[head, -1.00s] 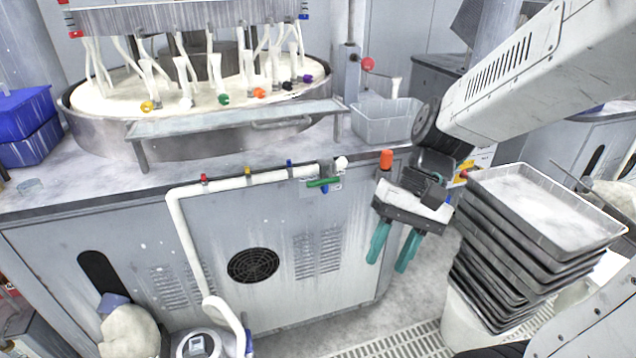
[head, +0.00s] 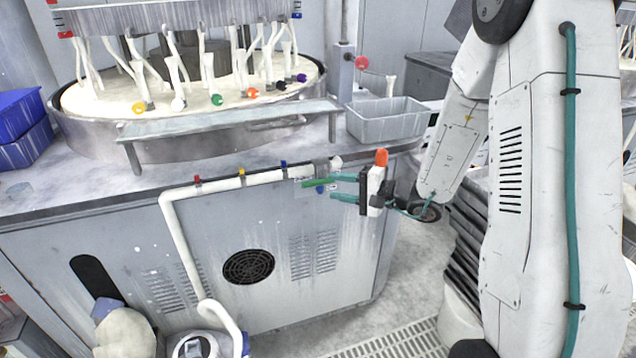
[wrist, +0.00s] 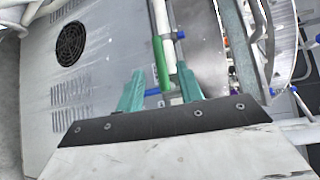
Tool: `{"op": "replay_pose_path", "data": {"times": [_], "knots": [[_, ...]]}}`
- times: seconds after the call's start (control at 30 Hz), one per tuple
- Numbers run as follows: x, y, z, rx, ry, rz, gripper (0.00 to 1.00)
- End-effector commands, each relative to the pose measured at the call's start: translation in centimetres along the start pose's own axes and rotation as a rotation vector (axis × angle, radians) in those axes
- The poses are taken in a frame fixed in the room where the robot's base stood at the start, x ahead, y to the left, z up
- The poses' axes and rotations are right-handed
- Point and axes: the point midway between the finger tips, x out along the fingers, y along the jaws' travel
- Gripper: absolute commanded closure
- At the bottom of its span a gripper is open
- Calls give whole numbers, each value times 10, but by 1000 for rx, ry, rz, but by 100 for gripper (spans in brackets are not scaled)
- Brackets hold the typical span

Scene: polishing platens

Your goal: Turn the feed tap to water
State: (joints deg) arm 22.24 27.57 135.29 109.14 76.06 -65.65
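The feed tap's green lever (head: 319,183) is on the front of the machine cabinet, near the right end of the white pipe (head: 215,186). It lies roughly level, along the pipe. A blue part (head: 320,190) shows just below it. My gripper (head: 333,187) is open at the tap, its teal fingers pointing left, one above the other. In the wrist view the green lever (wrist: 161,64) shows between the two fingertips of my gripper (wrist: 160,73), with the blue part (wrist: 152,92) nearer the palm. I cannot tell whether a finger touches the lever. Label markings behind are partly hidden.
Red (head: 197,180), yellow (head: 242,172) and blue (head: 284,166) fittings sit along the pipe. A grey bin (head: 385,124) stands on the counter above. Stacked trays (head: 468,225) stand right of the cabinet, partly behind my arm. The floor before the cabinet's right side is clear.

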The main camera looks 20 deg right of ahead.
Motion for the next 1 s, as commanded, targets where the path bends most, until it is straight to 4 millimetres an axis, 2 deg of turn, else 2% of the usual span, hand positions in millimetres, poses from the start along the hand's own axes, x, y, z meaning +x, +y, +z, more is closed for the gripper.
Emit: {"op": "replay_pose_path", "data": {"times": [0.43, 0.6, 0.83, 0.87, 0.9, 1.0], "knots": [[64, 1, 1, -1, -3, 2, 63], [74, 0, 0, -1, -3, 2, 63], [74, 0, 0, -1, -1, 1, 63], [74, 0, 0, -1, -1, 1, 66], [74, 0, 0, -1, -1, 1, 77], [74, 0, 0, -1, 0, 2, 100]]}}
